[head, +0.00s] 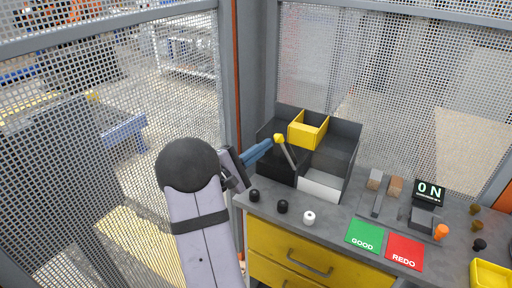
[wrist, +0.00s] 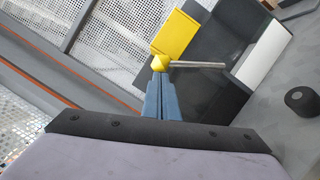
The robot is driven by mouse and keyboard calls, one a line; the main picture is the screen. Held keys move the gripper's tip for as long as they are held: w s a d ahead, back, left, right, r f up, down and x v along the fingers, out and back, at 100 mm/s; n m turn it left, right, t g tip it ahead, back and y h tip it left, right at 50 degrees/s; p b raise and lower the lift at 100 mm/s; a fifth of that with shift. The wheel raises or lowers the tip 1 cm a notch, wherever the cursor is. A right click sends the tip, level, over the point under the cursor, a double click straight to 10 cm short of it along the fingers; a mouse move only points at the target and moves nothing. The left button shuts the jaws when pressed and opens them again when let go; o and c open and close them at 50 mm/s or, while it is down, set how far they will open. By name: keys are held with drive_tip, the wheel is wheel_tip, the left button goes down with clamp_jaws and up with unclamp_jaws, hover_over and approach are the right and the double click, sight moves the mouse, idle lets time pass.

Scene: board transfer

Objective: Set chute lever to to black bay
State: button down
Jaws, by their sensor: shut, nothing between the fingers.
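The chute lever is a grey rod with a yellow knob (head: 279,138). In the head view it tilts up and to the left from the divider between the black bay (head: 278,164) and the white bay (head: 320,190). The knob also shows in the wrist view (wrist: 161,63), with the rod running right. My gripper (head: 270,143) has blue fingers, shut and empty, with the tips right at the knob. In the wrist view the fingertips (wrist: 159,80) appear against or just short of the knob; I cannot tell if they touch.
A yellow chute box (head: 308,130) sits atop the dark sorting bin. Black knobs (head: 283,206) and a white one (head: 309,217) stand along the bench front. Green GOOD (head: 364,236) and red REDO (head: 404,251) plates lie right. Mesh fencing (head: 115,130) stands close left and behind.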

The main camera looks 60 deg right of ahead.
drive_tip(key=shift+s+r+b, duration=0.1)
drive_tip(key=shift+s+b, duration=0.1)
drive_tip(key=shift+b, duration=0.1)
drive_tip(key=m+b, duration=0.1)
drive_tip(key=s+r+m+b, duration=0.1)
drive_tip(key=b, duration=0.1)
drive_tip(key=shift+s+m+y, duration=0.3)
drive_tip(key=s+r+m+t+y+b, duration=0.1)
drive_tip(key=s+m+b, duration=0.8)
drive_tip(key=b, duration=0.9)
drive_tip(key=shift+s+r+m+t+y+b, duration=0.35)
drive_tip(key=shift+s+r+y, duration=0.25)
drive_tip(key=shift+s+y, duration=0.25)
drive_tip(key=shift+a, duration=0.1)
drive_tip(key=w+d+r+b+v, duration=0.1)
drive_tip(key=w+b+v, duration=0.1)
drive_tip(key=v, duration=1.1)
drive_tip(key=shift+r, duration=0.35)
